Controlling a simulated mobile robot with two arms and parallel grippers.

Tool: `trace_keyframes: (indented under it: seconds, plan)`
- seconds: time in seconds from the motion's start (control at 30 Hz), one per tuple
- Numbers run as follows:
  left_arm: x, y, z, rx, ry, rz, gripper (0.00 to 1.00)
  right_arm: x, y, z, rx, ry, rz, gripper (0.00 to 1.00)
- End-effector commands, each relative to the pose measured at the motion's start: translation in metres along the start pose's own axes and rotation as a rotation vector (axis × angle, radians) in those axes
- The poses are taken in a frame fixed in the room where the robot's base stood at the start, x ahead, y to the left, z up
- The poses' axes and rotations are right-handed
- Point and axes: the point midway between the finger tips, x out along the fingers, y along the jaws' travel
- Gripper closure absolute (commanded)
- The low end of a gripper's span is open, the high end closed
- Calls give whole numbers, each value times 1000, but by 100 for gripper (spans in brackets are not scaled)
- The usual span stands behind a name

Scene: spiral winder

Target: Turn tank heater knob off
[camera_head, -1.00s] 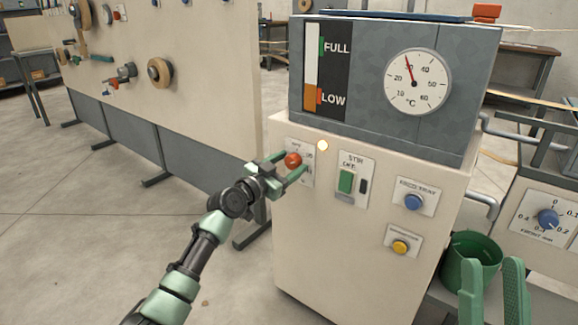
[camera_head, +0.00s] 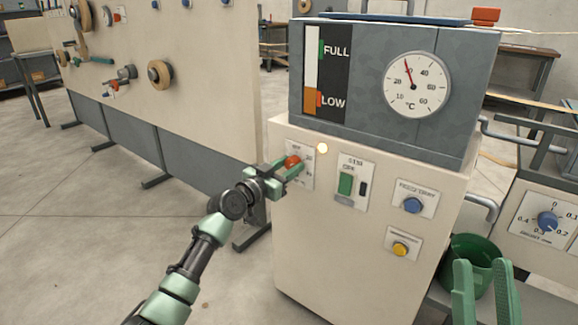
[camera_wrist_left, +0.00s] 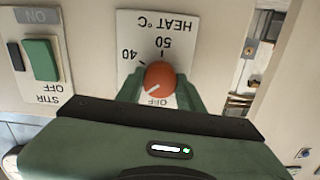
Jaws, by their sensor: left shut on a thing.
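The tank heater knob (camera_head: 292,162) is a red-orange round knob on a white dial plate on the front of the cream cabinet. The left wrist view shows the knob (camera_wrist_left: 160,76) upside down on the plate marked HEAT °C (camera_wrist_left: 158,28), with 40, 50 and OFF. Its white mark points down and left, close to the word OFF; I cannot tell whether it is exactly on it. My left gripper (camera_head: 289,168) is shut on the knob, one finger on each side. My right gripper (camera_head: 482,266) is low at the right, fingers apart and empty.
A lit lamp (camera_head: 322,148) is beside the plate. The green STIR switch (camera_head: 345,183), blue button (camera_head: 412,205) and yellow button (camera_head: 400,248) are further right. A grey tank with a temperature gauge (camera_head: 416,85) stands above. A green bucket (camera_head: 488,246) is behind my right gripper.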

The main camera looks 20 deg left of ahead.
Motion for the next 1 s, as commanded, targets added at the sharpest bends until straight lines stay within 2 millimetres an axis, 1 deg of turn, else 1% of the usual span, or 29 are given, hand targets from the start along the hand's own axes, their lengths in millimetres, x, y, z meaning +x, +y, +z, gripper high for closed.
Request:
trace_keyframes:
  seconds: [0.33, 0.6, 0.8, 1.0]
  plan:
    - [0, 0, 0, -324, -2, 0, 100, -1, 4, 34, -8, -191, 7, 64]
    - [0, 0, 0, -569, -3, -1, 100, -10, 8, 66, -16, -371, 15, 64]
    - [0, 0, 1, -715, -3, 0, 100, -21, 11, 87, -20, -491, 21, 64]
    - [0, -1, 1, -812, -4, -1, 100, -30, 14, 100, -23, -577, 25, 64]
